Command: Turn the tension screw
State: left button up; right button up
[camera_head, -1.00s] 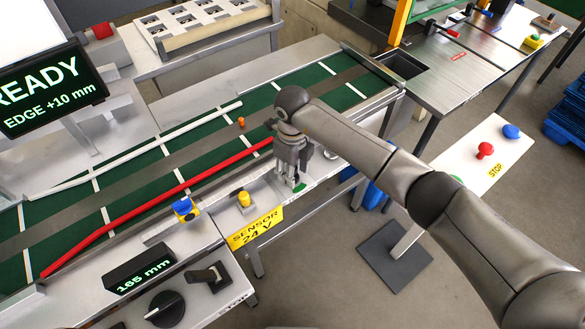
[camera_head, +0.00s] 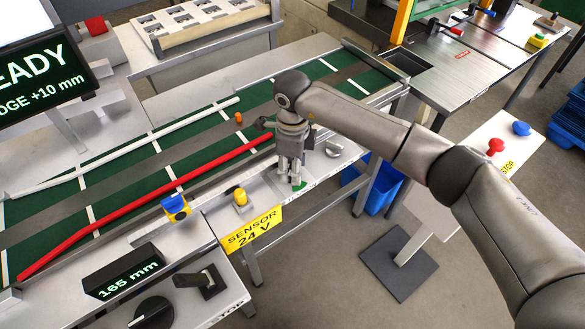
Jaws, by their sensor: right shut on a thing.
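My right gripper (camera_head: 291,179) points down at the near side rail of the green conveyor belt (camera_head: 190,153), right of the yellow sensor label. Its fingers are shut on a small part at the rail, taken to be the tension screw, which the fingers mostly hide. A bit of green (camera_head: 299,185) shows at the fingertips. A silver knob (camera_head: 334,149) sits on the rail just right of the gripper. My left gripper is not in view.
A red guide rail (camera_head: 150,202) and a white one (camera_head: 125,147) lie along the belt. A blue sensor (camera_head: 175,208), yellow button (camera_head: 240,196) and 165 mm display (camera_head: 125,273) stand at the near side. A stand with red (camera_head: 495,146) and blue buttons (camera_head: 521,128) is at the right.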

jog(key=o, duration=1)
notch_tip(320, 180, up, 12)
jog(key=shift+r, duration=0.1)
